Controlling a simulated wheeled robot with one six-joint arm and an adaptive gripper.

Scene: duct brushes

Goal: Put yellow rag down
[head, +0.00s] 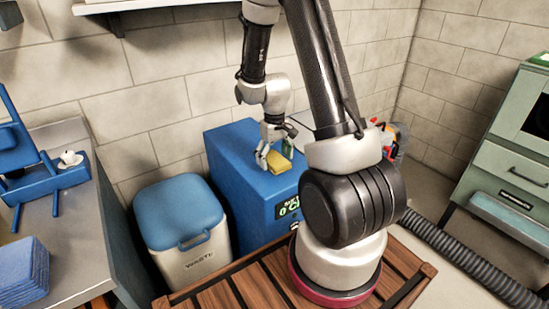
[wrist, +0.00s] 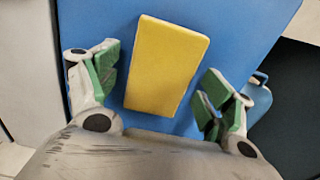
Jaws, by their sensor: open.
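The yellow rag (head: 277,162) is a folded rectangular block on top of the blue cabinet (head: 231,150). In the wrist view the yellow rag (wrist: 166,66) lies flat on the blue surface, between and just beyond my open fingers. My gripper (head: 265,157) is over the cabinet top, right at the rag. In the wrist view my gripper (wrist: 160,88) has its green-padded fingers spread wide, with a gap on each side of the rag. Neither finger touches it there.
A waste bin (head: 182,224) with a blue lid stands left of the cabinet. A counter (head: 65,205) at left holds a stack of blue cloths (head: 22,272) and a blue rack (head: 48,182). A ribbed hose (head: 470,262) runs along the floor at right, before a green cabinet (head: 512,160).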

